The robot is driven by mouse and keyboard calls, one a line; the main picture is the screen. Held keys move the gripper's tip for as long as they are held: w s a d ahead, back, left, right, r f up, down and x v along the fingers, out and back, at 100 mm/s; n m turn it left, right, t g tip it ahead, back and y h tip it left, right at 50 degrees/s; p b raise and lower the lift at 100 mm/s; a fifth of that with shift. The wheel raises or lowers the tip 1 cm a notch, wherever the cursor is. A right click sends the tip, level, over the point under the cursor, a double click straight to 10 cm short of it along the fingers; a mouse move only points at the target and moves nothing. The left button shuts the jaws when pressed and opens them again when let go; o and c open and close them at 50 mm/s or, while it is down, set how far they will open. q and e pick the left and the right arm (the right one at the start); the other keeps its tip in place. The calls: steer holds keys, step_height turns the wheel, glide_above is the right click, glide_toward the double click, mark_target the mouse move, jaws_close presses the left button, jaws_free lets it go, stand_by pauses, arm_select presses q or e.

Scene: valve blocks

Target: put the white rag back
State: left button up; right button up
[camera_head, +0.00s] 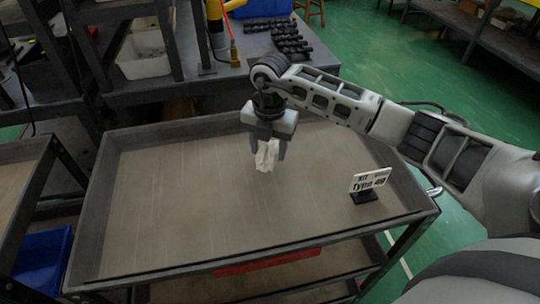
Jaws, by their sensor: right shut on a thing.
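The white rag (266,156) is crumpled and hangs between the fingers of my right gripper (268,152). The gripper points down and is shut on the rag over the back middle of the grey tray-topped cart (180,215). I cannot tell whether the rag's lower end touches the tray surface. My left gripper is not in view.
A small sign (370,181) on a black stand is at the tray's right side. Behind is a dark workbench (240,55) with black valve parts (290,40) and a grey bin (145,55). A blue bin (42,262) sits lower left. Most of the tray is bare.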

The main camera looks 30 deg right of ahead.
mark_target(270, 157)
steer(key=shift+w+d+f, duration=0.25)
steer(key=shift+f, duration=0.2)
steer(key=shift+w+d+f, duration=0.2)
steer(key=shift+d+f, duration=0.05)
steer(key=shift+f, duration=0.15)
step_height(270, 157, down, 3)
steer(key=shift+f, duration=0.2)
steer(key=o, duration=0.9)
steer(key=shift+r, duration=0.1)
steer(key=shift+o, duration=0.2)
